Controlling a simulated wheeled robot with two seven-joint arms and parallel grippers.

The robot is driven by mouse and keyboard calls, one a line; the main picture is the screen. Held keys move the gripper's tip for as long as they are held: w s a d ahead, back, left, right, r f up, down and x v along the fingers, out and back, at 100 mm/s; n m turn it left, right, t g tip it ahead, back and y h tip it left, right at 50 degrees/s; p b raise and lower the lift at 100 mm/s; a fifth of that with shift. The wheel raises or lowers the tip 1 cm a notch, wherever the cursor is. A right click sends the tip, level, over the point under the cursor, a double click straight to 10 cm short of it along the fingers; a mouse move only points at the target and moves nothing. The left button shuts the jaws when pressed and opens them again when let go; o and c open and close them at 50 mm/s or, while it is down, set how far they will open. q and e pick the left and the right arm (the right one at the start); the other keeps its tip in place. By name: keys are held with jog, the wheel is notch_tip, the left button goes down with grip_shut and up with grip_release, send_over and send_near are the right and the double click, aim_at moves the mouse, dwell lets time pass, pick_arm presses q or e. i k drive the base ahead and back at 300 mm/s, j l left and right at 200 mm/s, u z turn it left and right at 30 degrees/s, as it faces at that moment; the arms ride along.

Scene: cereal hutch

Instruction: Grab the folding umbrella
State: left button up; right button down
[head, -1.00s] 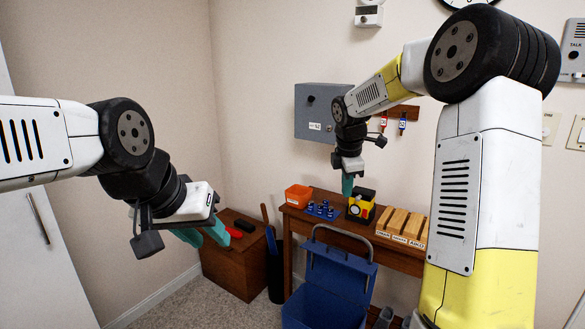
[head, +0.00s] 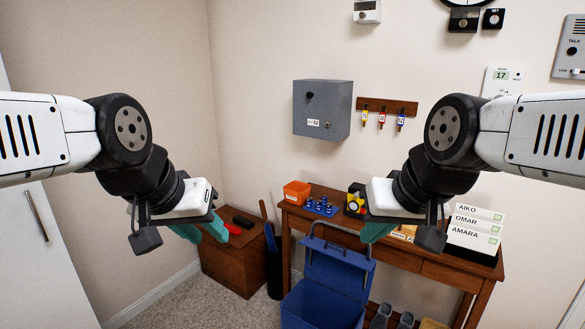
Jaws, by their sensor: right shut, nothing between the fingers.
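A dark, short, rounded item (head: 243,222) and a red item (head: 233,229) lie on top of the low brown cabinet (head: 232,266) at the left back. Either could be the folding umbrella; they are too small to tell. My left gripper (head: 203,233) appears in front of the cabinet top in the picture, its teal fingers apart and empty. It partly covers the cabinet's left side. My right gripper (head: 375,232) is shut and empty, in front of the wooden table.
A dark upright bin (head: 274,272) with a long blue handle stands beside the cabinet. A blue lidded bin (head: 330,285) is in front of the wooden table (head: 429,271). The table holds an orange box (head: 297,192), a blue rack (head: 321,208) and name-labelled trays (head: 474,233).

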aim_at(235, 230)
jog(key=u, duration=0.55)
jog(key=i+j+u, duration=0.15)
jog(key=i+j, duration=0.25)
jog(key=i+j+u, duration=0.15)
jog(key=i+j, duration=0.2)
jog(key=i, duration=0.2)
jog(key=i+l+z, duration=0.1)
jog(key=i+z, duration=0.15)
jog(key=i, duration=0.4)
jog(key=i+z, duration=0.3)
jog(key=i, duration=0.35)
jog(key=i+j+z, duration=0.25)
jog(key=i, duration=0.4)
